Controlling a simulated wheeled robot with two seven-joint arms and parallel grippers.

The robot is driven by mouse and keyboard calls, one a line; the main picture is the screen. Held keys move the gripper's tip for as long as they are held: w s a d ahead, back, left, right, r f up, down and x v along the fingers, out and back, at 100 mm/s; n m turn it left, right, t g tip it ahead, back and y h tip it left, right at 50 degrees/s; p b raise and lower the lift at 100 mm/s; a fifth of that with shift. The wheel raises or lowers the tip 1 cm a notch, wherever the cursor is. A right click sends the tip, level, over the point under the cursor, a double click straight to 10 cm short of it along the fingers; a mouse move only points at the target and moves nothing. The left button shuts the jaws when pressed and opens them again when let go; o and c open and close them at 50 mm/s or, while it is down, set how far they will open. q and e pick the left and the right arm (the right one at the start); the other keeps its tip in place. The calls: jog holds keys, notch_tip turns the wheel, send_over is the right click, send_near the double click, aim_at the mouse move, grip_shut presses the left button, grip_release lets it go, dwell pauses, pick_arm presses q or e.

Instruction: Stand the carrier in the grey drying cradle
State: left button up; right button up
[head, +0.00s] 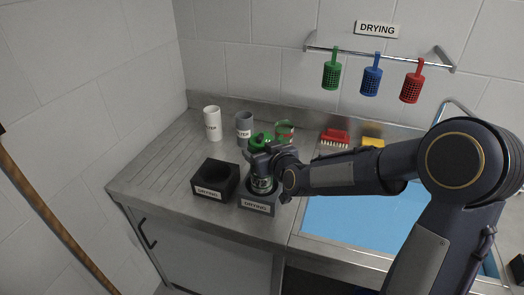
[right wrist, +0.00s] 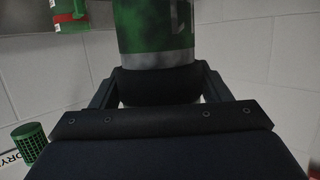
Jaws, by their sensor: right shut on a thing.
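The carrier (head: 261,184), a cylinder with a green end and a pale band, is upright in my right gripper (head: 262,166). In the right wrist view the green carrier (right wrist: 155,28) stands between the shut fingers. The grey drying cradle (head: 257,206), a block with a "DRYING" label, is directly below it. The carrier's lower end is at the cradle's opening; I cannot tell how far inside it is. The gripper hides part of the carrier and the cradle's back. My left gripper is not in view.
A black "DRYING" cradle (head: 214,181) stands empty close on the left. A white tube (head: 212,124), a grey tube (head: 244,126) and another green-ended carrier (head: 285,132) stand behind. A red brush (head: 335,137) and blue basin (head: 340,216) are right. The left counter (head: 160,165) is clear.

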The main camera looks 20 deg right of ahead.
jog(key=shift+r, duration=0.1)
jog(key=o, duration=1.5)
jog(key=shift+c, duration=0.2)
jog(key=shift+s, duration=0.1)
jog(key=b+v, duration=0.2)
jog(key=v, duration=1)
jog(key=s+f+m+g, duration=0.2)
jog(key=s+f+g, duration=0.1)
jog(key=s, duration=0.9)
jog(key=s+d+f+m+g+y, duration=0.1)
jog(key=s+f+g, duration=0.3)
jog(key=s, duration=0.8)
jog(key=shift+s+d+m+g, duration=0.2)
jog(key=shift+m+g, duration=0.3)
jog(key=shift+g, duration=0.4)
